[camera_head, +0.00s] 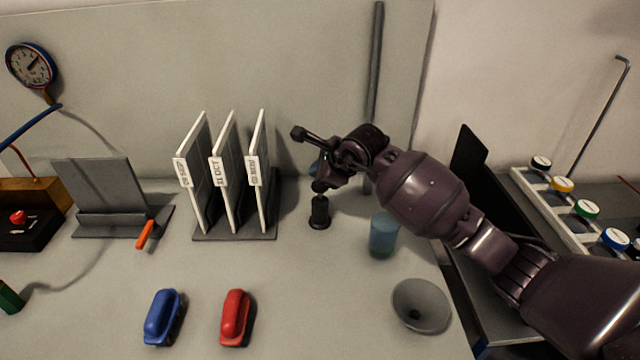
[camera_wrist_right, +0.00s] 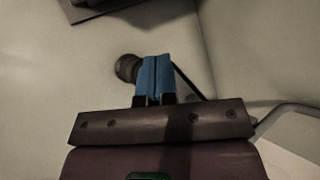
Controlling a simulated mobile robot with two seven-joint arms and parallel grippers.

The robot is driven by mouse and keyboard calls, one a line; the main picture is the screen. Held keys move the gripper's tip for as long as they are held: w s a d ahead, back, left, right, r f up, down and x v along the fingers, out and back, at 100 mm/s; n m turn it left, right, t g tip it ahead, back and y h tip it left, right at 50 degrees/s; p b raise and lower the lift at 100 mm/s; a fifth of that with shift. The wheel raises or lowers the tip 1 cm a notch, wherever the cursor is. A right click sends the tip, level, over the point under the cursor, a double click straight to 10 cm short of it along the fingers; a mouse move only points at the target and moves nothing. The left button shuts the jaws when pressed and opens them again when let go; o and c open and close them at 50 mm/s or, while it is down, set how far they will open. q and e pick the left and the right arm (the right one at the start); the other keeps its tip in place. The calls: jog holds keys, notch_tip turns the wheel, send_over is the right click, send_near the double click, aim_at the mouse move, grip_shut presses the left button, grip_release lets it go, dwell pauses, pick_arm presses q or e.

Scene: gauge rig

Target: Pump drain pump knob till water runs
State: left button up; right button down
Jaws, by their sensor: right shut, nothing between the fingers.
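A small black upright cylinder on a round base, which looks like the drain pump (camera_head: 319,213), stands on the bench right of the card rack. My right gripper (camera_head: 316,170) is just above it in the head view, partly hidden by its own wrist. In the right wrist view the blue fingers (camera_wrist_right: 155,75) are shut together and empty. A dark round knob (camera_wrist_right: 126,68) shows just left of the fingertips; I cannot tell whether they touch. A translucent blue-green cup (camera_head: 383,236) stands right of the pump. No running water is visible. My left gripper is not in view.
The rack (camera_head: 235,235) holds upright white cards left of the pump. A grey funnel-like bowl (camera_head: 421,305) lies in front of the cup. A grey pipe (camera_head: 375,80) rises behind.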

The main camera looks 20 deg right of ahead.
aim_at(319, 186)
jog(key=shift+f, duration=0.2)
dwell(0.4)
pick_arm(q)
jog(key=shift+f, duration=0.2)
pick_arm(e)
jog(key=shift+f, duration=0.25)
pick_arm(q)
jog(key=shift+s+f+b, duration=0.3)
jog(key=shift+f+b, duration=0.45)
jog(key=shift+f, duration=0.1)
pick_arm(e)
jog(key=shift+f, duration=1.35)
dwell(0.6)
dwell(0.3)
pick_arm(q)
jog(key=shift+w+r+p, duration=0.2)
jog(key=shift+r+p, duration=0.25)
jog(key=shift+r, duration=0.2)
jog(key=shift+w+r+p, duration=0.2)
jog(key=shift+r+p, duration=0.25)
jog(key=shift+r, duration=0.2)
pick_arm(e)
jog(key=shift+r, duration=1.75)
jog(key=shift+r, duration=0.1)
